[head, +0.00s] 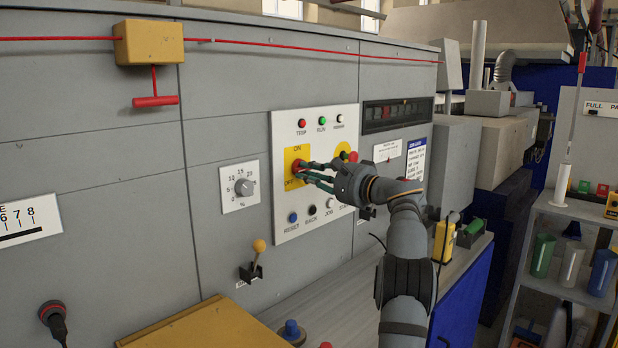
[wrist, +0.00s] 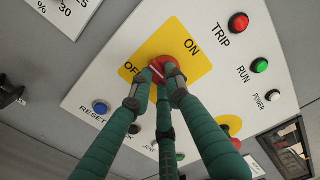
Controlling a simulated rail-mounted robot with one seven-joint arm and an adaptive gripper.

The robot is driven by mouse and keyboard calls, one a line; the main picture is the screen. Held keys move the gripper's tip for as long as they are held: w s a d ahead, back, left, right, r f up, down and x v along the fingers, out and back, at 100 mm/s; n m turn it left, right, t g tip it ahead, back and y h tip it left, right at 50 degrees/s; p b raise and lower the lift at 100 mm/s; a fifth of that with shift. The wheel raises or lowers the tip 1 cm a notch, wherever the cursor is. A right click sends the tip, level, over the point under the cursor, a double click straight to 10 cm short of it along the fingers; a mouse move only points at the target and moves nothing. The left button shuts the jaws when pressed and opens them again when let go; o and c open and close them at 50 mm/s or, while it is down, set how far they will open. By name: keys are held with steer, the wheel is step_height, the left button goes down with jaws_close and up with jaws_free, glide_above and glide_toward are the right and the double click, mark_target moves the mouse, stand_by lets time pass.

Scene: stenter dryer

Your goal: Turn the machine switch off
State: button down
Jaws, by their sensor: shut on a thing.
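The machine switch (head: 298,165) is a red rotary knob on a yellow plate (head: 291,183) with ON at the top and OFF at the lower left. The knob also shows in the wrist view (wrist: 171,62), partly covered by my fingers. My gripper (head: 307,171) reaches in from the right, and its green fingers are closed on the red knob in the wrist view (wrist: 162,80). A pale mark on the knob shows between the fingertips. I cannot tell for sure which label the knob points to.
The white panel (head: 315,122) carries TRIP, RUN and POWER lamps above and several buttons below. Another red control on yellow (head: 352,157) lies just right, behind my gripper. A dial (head: 243,187) and a lever (head: 257,258) are to the left. A ledge (head: 330,290) runs below.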

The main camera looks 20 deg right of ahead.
stand_by(0.5)
steer(key=c, duration=1.7)
jaws_free()
steer(key=shift+o, duration=0.2)
steer(key=shift+s, duration=0.1)
steer(key=v, duration=1.2)
